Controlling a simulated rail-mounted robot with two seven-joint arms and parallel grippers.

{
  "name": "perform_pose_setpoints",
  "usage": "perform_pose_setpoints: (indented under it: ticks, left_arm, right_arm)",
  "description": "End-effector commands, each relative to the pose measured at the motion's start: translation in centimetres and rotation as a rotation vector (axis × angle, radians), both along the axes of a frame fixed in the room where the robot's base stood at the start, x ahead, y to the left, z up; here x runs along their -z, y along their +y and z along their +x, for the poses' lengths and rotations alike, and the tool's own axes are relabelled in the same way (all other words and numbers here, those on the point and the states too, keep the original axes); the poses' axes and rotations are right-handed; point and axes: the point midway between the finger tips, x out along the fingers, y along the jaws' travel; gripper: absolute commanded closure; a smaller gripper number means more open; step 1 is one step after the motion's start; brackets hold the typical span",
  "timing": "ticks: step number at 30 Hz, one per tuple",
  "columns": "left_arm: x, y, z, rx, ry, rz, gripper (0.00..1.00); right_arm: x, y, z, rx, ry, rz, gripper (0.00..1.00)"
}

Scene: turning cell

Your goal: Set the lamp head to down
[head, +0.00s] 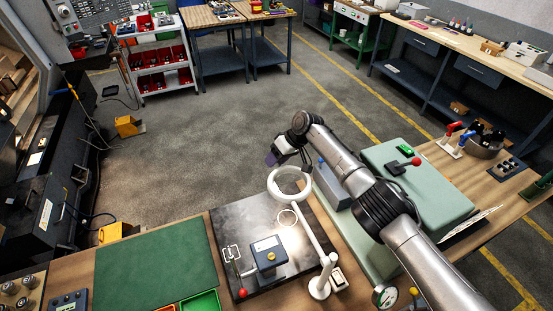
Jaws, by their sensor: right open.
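The lamp is a white ring lamp; its round head (289,200) is held up over a dark plate by a slanted white arm (318,240) on a round white base (320,289). The ring looks tilted, and a bright glow shows on the plate below it. My right arm comes in from the right, and my right gripper (274,156) is just beyond the upper edge of the ring in the picture. It is open and looks empty; whether it touches the ring I cannot tell. My left gripper is not in view.
The dark plate (225,218) carries a blue-grey gauge box (267,252) and a red-knobbed lever (243,292). A green mat (155,270) lies to the left. A pale green machine (420,190) with a red-knobbed lever stands right, under my arm.

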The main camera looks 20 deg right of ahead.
Motion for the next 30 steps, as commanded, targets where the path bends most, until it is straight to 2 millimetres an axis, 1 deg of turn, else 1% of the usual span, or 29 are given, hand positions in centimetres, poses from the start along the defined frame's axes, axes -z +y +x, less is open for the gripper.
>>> perform_pose_setpoints:
  ticks: [5, 8, 15, 21, 24, 30]
  left_arm:
    - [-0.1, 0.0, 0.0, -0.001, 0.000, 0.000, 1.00]
    - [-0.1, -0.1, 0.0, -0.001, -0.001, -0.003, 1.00]
    - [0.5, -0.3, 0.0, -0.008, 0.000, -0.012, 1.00]
    - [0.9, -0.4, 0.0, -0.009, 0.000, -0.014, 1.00]
    - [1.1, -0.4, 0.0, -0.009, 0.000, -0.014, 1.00]
    - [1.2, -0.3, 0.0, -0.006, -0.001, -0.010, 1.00]
  right_arm:
    - [-1.2, -0.7, -0.2, 0.000, -0.003, 0.002, 0.52]
    - [-2.6, -1.7, -0.5, 0.000, -0.005, 0.000, 0.52]
    - [-6.5, -4.2, -1.5, 0.002, -0.004, -0.001, 0.52]
    - [-9.2, -5.9, -2.1, 0.001, -0.003, -0.001, 0.52]
    - [-10.2, -6.5, -2.3, 0.002, -0.002, -0.001, 0.52]
    - [-11.2, -7.1, -2.6, 0.000, 0.000, -0.001, 0.52]
